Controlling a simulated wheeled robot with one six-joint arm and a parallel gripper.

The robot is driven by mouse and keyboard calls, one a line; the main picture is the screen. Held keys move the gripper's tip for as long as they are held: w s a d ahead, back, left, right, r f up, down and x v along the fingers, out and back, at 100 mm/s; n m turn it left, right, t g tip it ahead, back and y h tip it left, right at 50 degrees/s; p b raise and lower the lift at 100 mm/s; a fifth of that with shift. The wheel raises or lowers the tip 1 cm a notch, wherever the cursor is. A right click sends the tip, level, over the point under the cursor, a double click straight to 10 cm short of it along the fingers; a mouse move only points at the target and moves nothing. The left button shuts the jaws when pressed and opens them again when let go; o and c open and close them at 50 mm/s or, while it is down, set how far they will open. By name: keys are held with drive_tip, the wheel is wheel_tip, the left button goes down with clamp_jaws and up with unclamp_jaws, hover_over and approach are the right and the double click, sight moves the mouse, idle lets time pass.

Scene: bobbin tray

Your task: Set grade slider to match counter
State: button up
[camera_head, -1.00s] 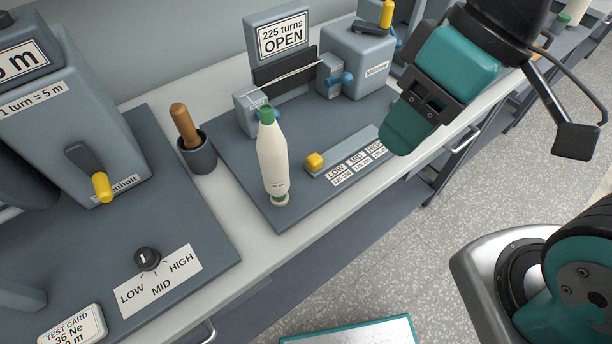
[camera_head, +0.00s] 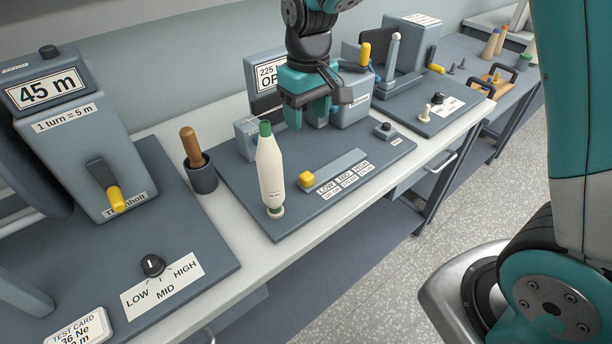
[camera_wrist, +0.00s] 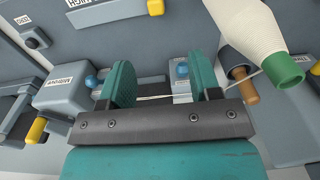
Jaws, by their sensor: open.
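The grade slider's yellow knob (camera_head: 306,180) sits at the left, LOW end of its grey bar (camera_head: 340,168), above LOW, MID and HIGH labels (camera_head: 345,178); the small print under them is too small to read. The knob also shows at the top of the wrist view (camera_wrist: 155,7). The counter sign (camera_head: 266,76) stands behind, partly hidden by my arm, with only "225" and "OP" showing. My gripper (camera_head: 308,118) is open and empty, pointing down above the back of the slider's board, apart from the knob. In the wrist view, its fingers (camera_wrist: 162,85) are spread, with a thin thread beyond them.
A cream cone with a green tip (camera_head: 271,170) stands left of the slider. A grey cup with a brown handle (camera_head: 200,175) is further left. A black button (camera_head: 386,128) lies right of the slider.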

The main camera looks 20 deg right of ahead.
sight(307, 175)
drive_tip(key=f+p, duration=0.1)
drive_tip(key=f, duration=0.5)
drive_tip(key=f+p, duration=0.1)
drive_tip(key=f, duration=0.5)
drive_tip(key=w+f+p, duration=0.1)
drive_tip(key=f, duration=0.5)
drive_tip(key=shift+d+p, duration=0.15)
drive_tip(key=shift+p, duration=0.15)
drive_tip(key=shift+c, duration=0.4)
clamp_jaws()
